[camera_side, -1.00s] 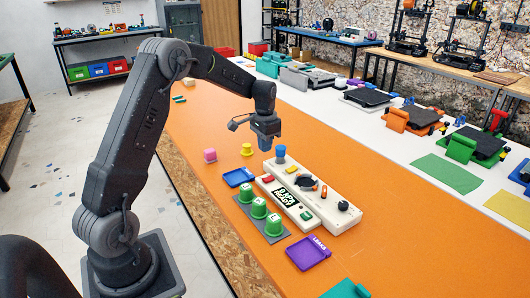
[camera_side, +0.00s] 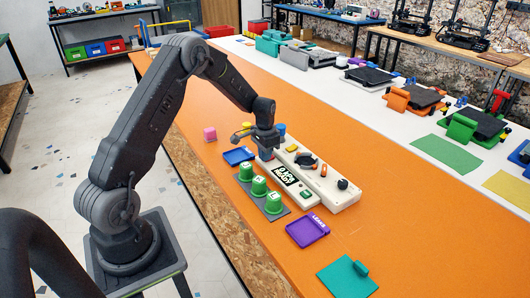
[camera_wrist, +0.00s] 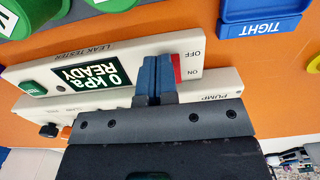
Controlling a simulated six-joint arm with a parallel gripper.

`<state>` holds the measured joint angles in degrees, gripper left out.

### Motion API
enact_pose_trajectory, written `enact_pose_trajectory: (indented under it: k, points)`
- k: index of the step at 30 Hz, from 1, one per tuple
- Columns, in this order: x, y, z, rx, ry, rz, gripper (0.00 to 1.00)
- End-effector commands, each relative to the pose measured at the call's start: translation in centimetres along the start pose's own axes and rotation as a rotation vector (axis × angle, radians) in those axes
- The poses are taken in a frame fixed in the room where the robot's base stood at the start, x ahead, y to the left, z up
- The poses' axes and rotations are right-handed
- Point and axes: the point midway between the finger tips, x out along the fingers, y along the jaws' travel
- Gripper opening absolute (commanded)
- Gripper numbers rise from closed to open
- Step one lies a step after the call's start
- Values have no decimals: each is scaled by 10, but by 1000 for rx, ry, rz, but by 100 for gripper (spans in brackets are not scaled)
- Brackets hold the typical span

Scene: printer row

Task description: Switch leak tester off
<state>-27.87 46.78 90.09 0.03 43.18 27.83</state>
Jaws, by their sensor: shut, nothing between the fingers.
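The leak tester (camera_side: 306,193) is a white box with a lit display reading 0 kPa READY (camera_wrist: 93,79). In the side view my gripper (camera_side: 267,155) is down at the tester's far end and hides the switch.
A white pump unit (camera_side: 331,190) with a black knob (camera_side: 342,184) adjoins the tester. Several green cups (camera_side: 259,186) stand in front.

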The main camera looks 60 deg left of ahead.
Motion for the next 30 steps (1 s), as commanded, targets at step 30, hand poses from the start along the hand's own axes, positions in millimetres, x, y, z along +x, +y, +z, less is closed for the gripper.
enact_pose_trajectory:
  k: [30]
  points:
    - [13, -1, 1, 0, -4, -1, 0]
